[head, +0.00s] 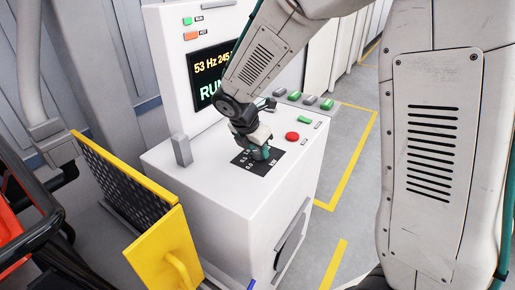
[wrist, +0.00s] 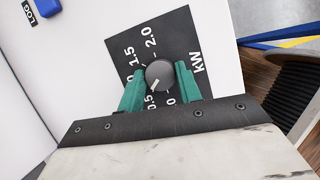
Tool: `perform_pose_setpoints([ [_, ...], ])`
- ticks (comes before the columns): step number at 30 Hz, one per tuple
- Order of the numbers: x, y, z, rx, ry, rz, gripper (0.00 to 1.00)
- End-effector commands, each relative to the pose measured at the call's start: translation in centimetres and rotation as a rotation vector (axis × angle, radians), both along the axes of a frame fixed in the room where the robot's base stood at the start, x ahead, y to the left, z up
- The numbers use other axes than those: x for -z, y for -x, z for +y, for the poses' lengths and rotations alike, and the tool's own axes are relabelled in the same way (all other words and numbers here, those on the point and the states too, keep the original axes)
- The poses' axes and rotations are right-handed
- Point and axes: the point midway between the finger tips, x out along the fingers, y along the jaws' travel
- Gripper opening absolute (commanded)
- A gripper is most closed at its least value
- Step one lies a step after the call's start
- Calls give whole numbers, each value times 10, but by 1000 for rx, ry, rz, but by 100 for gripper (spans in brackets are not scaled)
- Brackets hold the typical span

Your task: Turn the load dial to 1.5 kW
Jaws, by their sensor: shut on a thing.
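The load dial (wrist: 159,72) is a round dark knob on a black scale plate (wrist: 120,43) marked kW. The numbers 0, 0.5, 1.5 and 2.0 show around it; the left finger covers the area between 0.5 and 1.5. The dial's white pointer line points down and left in the wrist view, toward the 0.5 side. My gripper (wrist: 159,82) has its green fingers shut on the dial, one on each side. In the head view my gripper (head: 262,153) reaches down onto the black plate (head: 245,160) on the white cabinet top, hiding the dial.
The white cabinet (head: 200,190) has a screen (head: 208,72) reading 53 Hz and RUN, partly behind my arm. A red button (head: 292,136) and a green button (head: 304,119) sit right of the dial. A yellow mesh guard (head: 135,185) stands at left.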

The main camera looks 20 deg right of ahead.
Motion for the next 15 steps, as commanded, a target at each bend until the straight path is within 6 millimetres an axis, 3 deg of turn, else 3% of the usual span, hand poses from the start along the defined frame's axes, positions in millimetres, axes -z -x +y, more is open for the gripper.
perform_pose_setpoints([
  [15, 0, -3, 1, 464, 0, 0, 12],
])
